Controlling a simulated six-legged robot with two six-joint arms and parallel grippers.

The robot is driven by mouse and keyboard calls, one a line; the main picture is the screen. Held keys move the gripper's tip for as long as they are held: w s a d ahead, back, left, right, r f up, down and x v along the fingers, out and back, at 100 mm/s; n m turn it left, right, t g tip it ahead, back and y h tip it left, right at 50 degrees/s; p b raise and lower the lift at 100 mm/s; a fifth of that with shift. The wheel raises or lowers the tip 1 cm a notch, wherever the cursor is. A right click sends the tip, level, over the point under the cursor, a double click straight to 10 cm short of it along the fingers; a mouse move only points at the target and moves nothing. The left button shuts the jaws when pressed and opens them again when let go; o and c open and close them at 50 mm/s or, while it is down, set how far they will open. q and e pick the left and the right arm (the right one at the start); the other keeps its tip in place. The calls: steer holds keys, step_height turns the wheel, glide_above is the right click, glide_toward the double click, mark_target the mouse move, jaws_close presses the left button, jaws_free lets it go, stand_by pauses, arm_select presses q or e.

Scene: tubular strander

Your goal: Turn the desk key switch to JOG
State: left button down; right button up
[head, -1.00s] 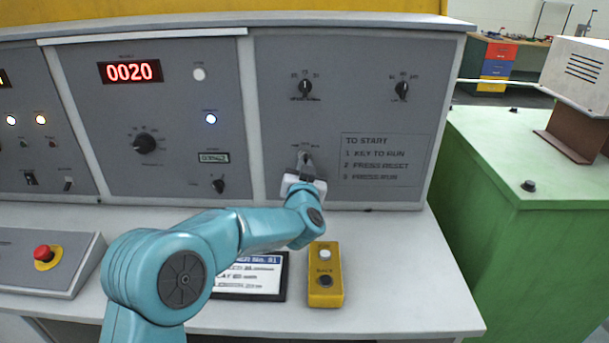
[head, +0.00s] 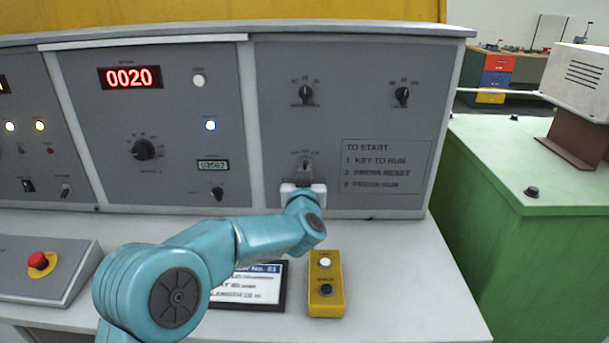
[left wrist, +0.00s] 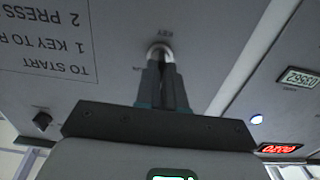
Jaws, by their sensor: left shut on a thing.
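The desk key switch (left wrist: 160,52) is on the right grey panel, and its round metal collar shows in the left wrist view just beyond my fingertips. In the head view the switch lies below two rotary selectors, and its key is mostly hidden by the gripper. My left gripper (head: 304,172) is at the switch, its fingers closed together on the key; it also shows in the left wrist view (left wrist: 162,75). The small labels around the switch are too blurred to read for certain. My right gripper is in neither view now.
A start notice (head: 387,166) is right of the switch. A yellow two-button box (head: 325,284) and a framed card (head: 262,285) lie on the desk below my arm. A red emergency button (head: 38,260) is at the left. A green machine cabinet (head: 530,215) stands at the right.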

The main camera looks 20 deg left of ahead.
arm_select(q)
steer(key=c, duration=1.2)
jaws_free()
steer(key=shift+c, duration=0.2)
steer(key=b+v, duration=0.2)
steer(key=v, duration=1.4)
steer(key=shift+s+r, duration=0.1)
steer(key=shift+r, duration=0.1)
